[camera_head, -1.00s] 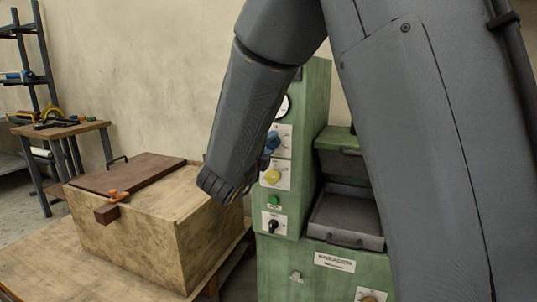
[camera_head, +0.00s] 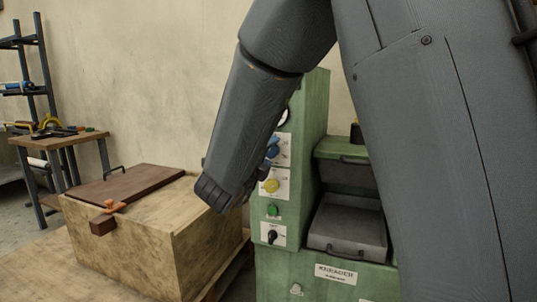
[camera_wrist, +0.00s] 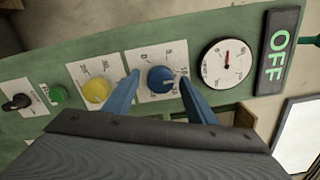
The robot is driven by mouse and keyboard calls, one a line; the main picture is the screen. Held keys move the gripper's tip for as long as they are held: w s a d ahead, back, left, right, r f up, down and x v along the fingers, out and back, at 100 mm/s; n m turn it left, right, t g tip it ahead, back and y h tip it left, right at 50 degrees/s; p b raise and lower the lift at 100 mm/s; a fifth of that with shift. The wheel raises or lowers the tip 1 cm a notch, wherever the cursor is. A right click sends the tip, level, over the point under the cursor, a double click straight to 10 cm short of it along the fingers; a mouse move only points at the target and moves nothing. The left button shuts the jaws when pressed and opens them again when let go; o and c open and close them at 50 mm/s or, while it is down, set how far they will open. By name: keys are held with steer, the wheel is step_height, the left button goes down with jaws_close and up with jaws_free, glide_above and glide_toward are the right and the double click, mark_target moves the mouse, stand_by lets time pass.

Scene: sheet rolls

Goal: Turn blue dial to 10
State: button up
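The blue dial (camera_wrist: 160,79) sits on a white scale plate (camera_wrist: 149,60) on the green machine's panel. In the head view the blue dial (camera_head: 272,151) is partly hidden behind my arm. In the wrist view my gripper (camera_wrist: 160,82) has its two blue fingers spread on either side of the dial, with a gap visible on each side. The fingers do not appear to touch it. A white pointer mark shows on the dial; the scale numbers are too small to read surely.
A yellow dial (camera_wrist: 97,91), a green button (camera_wrist: 58,94) and a black switch (camera_wrist: 17,102) line the same panel. A round gauge (camera_wrist: 227,63) and an OFF sign (camera_wrist: 277,50) lie on the other side. A wooden box (camera_head: 130,240) stands left of the machine (camera_head: 310,110).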

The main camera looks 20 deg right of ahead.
steer(key=shift+a, duration=0.1)
steer(key=v, duration=0.7)
steer(key=shift+s, duration=0.3)
steer(key=shift+a, duration=0.15)
